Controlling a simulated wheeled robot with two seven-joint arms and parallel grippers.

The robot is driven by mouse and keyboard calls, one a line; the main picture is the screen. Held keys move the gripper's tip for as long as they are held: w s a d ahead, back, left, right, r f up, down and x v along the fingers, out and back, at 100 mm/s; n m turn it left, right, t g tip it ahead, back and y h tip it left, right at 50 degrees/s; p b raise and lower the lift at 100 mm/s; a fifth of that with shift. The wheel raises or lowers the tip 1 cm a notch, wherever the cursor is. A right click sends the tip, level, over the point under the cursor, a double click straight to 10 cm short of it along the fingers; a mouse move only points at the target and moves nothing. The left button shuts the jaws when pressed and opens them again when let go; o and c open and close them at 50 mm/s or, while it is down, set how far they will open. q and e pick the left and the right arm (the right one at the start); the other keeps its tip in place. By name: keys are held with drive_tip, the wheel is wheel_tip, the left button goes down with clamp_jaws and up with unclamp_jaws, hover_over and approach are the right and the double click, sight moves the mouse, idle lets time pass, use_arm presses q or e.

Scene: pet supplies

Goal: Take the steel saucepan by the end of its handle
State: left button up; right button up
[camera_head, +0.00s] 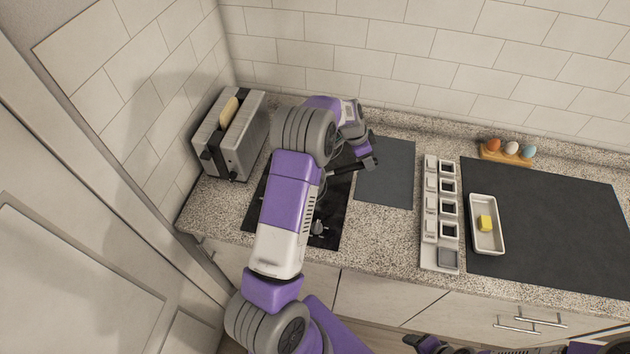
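The steel saucepan's body is not visible; my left arm covers most of the black cooktop (334,208). A dark bar that looks like its handle (342,169) sticks out from behind the arm to the right, over the cooktop's edge. My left gripper (367,159) is at the right end of this bar, pointing down. I cannot tell whether its fingers are around the bar or only beside it. My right gripper (425,343) is partly in view at the bottom edge, low in front of the counter, away from the pan; its opening is unclear.
A toaster (233,138) with bread stands at the left. A dark grey mat (388,185) lies bare right of the cooktop.

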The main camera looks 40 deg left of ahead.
use_arm(q)
drive_tip(key=shift+d+f, duration=0.1)
drive_tip(key=shift+f, duration=0.35)
drive_tip(key=x, duration=0.4)
drive_tip(key=shift+w+f+p, duration=0.1)
drive_tip(key=shift+f+p, duration=0.1)
drive_tip(key=shift+p, duration=0.1)
drive_tip(key=shift+c, duration=0.3)
clamp_jaws()
drive_tip(key=shift+r, duration=0.1)
